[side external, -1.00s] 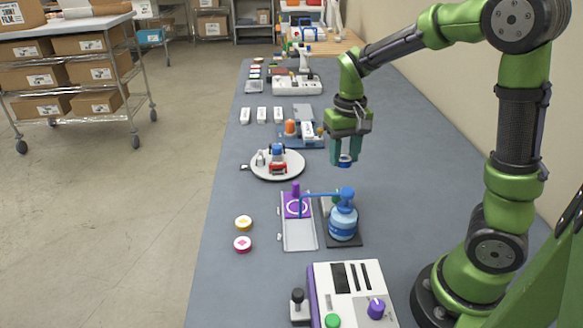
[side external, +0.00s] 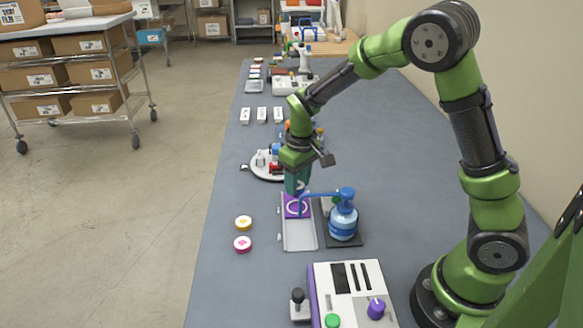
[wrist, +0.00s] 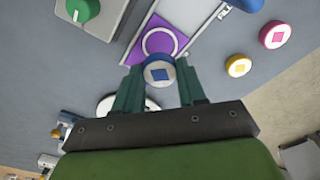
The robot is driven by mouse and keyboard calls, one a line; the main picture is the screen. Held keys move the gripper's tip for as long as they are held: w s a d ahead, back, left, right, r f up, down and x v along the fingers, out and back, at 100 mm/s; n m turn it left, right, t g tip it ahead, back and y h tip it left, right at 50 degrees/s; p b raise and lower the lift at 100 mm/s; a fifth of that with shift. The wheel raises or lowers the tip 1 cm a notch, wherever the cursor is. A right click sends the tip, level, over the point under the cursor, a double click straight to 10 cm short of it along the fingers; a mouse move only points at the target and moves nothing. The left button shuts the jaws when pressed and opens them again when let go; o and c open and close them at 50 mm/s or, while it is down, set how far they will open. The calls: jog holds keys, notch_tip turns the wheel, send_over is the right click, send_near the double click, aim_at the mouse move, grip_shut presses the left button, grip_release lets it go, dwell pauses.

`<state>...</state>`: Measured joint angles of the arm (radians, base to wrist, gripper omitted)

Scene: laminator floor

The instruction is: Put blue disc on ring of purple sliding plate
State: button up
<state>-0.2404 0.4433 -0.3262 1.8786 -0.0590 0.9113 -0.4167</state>
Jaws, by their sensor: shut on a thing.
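My gripper (side external: 297,190) is shut on the blue disc (wrist: 158,72), whose top with a darker blue square shows between the fingertips in the wrist view. The disc is hidden by the fingers in the side view. The purple sliding plate (side external: 291,212) lies at the far end of a pale metal track (side external: 299,237). Its white ring (side external: 298,207) shows just below the fingertips in the side view. In the wrist view the purple plate (wrist: 178,46) and ring (wrist: 145,42) are just beyond the disc, which appears held above the near edge of the plate.
A blue pump bottle (side external: 343,222) stands right of the track, its spout reaching across towards the plate. A yellow disc (side external: 243,222) and a pink disc (side external: 242,243) lie to the left. A white turntable (side external: 258,171) is behind my gripper. A purple-sided machine (side external: 350,299) stands in front.

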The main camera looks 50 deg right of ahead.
aim_at(298, 196)
jog(key=shift+f, duration=2.3)
jog(key=shift+f, duration=0.25)
jog(key=shift+f, duration=0.35)
jog(key=o, duration=1.1)
jog(key=r, duration=1.3)
jog(key=shift+s+a, duration=0.1)
jog(key=shift+s, duration=0.25)
jog(key=s+a+r+m+t+y, duration=0.1)
jog(key=s+a+r+m+t, duration=0.1)
jog(key=s+r, duration=0.3)
jog(key=s+a+r+m+t+y, duration=0.1)
jog(key=s+r+t, duration=0.3)
jog(key=s, duration=0.8)
jog(key=shift+s+a+r+m, duration=0.15)
jog(key=shift+a+r+m, duration=0.4)
jog(key=shift+a, duration=0.2)
